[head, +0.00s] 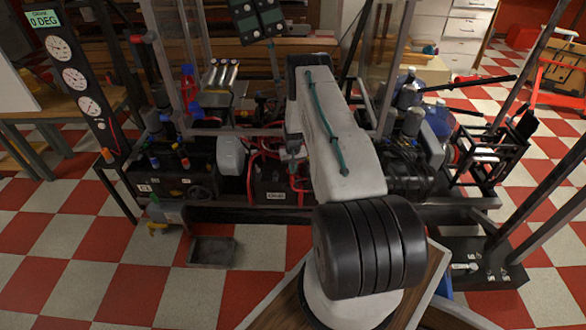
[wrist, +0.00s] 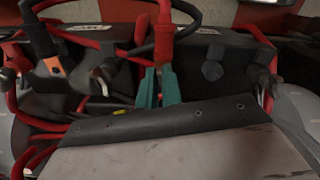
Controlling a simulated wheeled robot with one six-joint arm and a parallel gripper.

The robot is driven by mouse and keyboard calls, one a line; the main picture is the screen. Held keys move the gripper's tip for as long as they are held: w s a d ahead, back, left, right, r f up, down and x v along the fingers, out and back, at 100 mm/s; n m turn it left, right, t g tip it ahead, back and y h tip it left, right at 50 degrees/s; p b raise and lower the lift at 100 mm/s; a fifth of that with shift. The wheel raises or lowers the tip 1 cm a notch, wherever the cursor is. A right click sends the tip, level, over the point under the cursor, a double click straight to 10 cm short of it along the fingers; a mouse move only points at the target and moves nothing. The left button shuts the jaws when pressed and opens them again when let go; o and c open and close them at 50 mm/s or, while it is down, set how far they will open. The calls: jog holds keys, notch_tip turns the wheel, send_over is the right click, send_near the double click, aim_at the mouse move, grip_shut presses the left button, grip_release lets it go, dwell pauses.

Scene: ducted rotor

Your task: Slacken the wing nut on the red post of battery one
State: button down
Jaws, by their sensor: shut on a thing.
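In the wrist view, my gripper (wrist: 158,84) has its two teal fingers close together at the foot of a red post (wrist: 163,45) on a black battery (wrist: 122,68). The jaws are shut on the wing nut there, which the fingers mostly hide. A thick red cable end tops the post. In the head view, a black battery (head: 275,187) with a white label stands below my gripper (head: 293,168), whose fingertips are hard to make out. I cannot read the battery's number.
Other fasteners stand near the fingers in the wrist view: a metal wing nut (wrist: 103,76) to the left and a dark knob (wrist: 212,70) to the right. Red cables (wrist: 30,132) loop around them. In the head view, a white jug (head: 231,155) stands close left of my gripper.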

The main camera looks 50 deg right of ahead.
jog(key=shift+s+a+f, duration=0.1)
jog(key=shift+f, duration=0.05)
jog(key=c, duration=1.6)
grip_release()
jog(key=shift+o, duration=0.2)
jog(key=shift+r, duration=3.95)
